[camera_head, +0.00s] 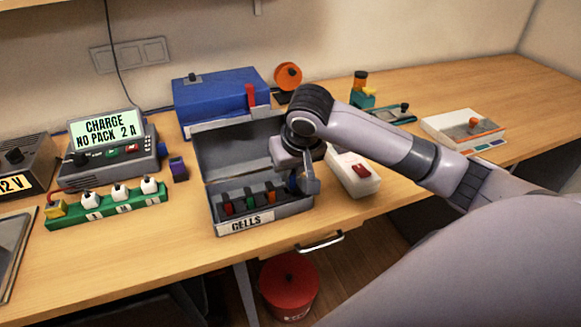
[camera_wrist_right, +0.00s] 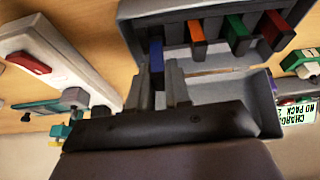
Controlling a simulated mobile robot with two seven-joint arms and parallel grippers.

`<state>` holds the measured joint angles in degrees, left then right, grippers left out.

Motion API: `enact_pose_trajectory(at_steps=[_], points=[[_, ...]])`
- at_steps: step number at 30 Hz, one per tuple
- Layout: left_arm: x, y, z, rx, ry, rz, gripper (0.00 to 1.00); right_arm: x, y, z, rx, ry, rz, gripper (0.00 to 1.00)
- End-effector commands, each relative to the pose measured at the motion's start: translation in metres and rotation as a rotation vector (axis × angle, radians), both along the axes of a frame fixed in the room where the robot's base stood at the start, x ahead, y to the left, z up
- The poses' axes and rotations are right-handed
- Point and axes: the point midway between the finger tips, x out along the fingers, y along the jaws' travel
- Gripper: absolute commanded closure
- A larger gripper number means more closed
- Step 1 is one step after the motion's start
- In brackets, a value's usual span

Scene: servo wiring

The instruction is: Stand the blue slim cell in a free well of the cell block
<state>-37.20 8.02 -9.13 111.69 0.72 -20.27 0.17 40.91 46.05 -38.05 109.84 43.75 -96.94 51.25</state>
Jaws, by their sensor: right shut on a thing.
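The grey box labelled CELLS (camera_head: 262,223) stands open at the table's front edge; it looks like the cell block. Red (camera_head: 226,208), green (camera_head: 250,201) and orange (camera_head: 270,195) cells stand in a row inside it, also seen in the wrist view. My right gripper (camera_head: 305,186) is at the right end of this row, pointing down, shut on the blue slim cell (camera_wrist_right: 155,58). The cell is upright beside the orange one, at the box's end. The fingers partly hide it, and I cannot tell whether its foot is in a well. My left gripper is not in view.
A white switch box (camera_head: 354,177) stands close to the right of the box. The raised lid (camera_head: 235,150) is behind the row. A green block (camera_head: 107,208) with white knobs, a charger (camera_head: 108,160) and a blue case (camera_head: 218,97) stand around it.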

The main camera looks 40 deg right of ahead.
Motion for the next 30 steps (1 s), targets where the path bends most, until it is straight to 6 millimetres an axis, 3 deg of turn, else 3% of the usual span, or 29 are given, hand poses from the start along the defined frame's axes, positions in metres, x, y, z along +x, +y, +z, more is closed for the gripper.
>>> enact_pose_trajectory(at_steps=[30], points=[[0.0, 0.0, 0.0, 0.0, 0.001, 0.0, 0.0, 0.0, 0.0, -0.026, 0.0, 0.002, 0.0, 1.0]])
